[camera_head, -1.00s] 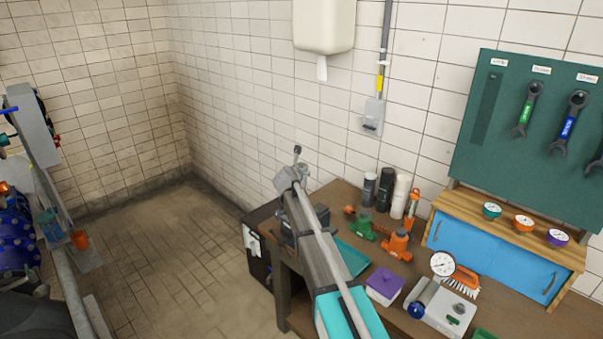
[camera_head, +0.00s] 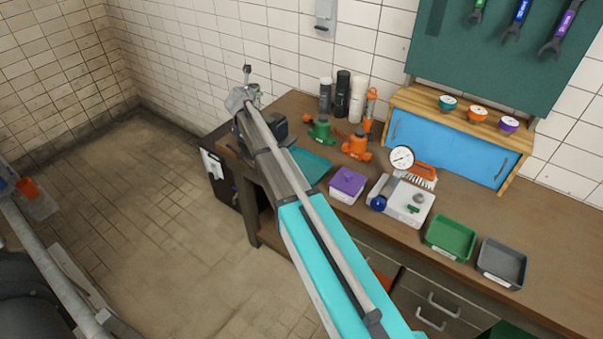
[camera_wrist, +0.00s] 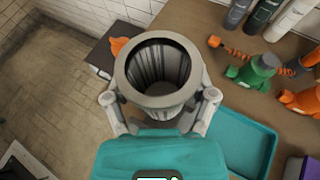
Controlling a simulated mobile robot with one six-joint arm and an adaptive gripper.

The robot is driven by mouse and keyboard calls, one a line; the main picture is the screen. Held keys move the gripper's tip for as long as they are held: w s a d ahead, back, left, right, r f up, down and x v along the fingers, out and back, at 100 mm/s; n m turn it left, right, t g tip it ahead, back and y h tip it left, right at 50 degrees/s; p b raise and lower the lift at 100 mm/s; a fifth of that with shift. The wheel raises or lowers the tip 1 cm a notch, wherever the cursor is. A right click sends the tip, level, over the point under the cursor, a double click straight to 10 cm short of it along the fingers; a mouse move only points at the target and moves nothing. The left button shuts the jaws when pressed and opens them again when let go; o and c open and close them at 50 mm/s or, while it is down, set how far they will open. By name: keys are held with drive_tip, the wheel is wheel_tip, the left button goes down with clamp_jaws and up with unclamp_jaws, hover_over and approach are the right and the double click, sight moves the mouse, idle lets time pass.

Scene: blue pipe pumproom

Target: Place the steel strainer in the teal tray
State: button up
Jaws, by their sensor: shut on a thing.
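The steel strainer (camera_wrist: 158,70) is a grey, open-topped cylinder with a wide rim and ribbed inside wall. In the wrist view it sits upright between the fingers of my gripper (camera_wrist: 160,98), which is shut on it. The teal tray (camera_wrist: 250,138) lies on the bench, right of the strainer and lower in that view, and looks empty where it shows. In the head view the tray (camera_head: 312,165) is partly hidden behind my arm. My arm also mostly hides the gripper there, and I cannot make out the strainer clearly.
Open floor (camera_head: 150,200) lies left.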

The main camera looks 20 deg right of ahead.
drive_tip(key=shift+f+b, duration=1.35)
drive_tip(key=shift+f, duration=0.55)
drive_tip(key=shift+a, duration=0.15)
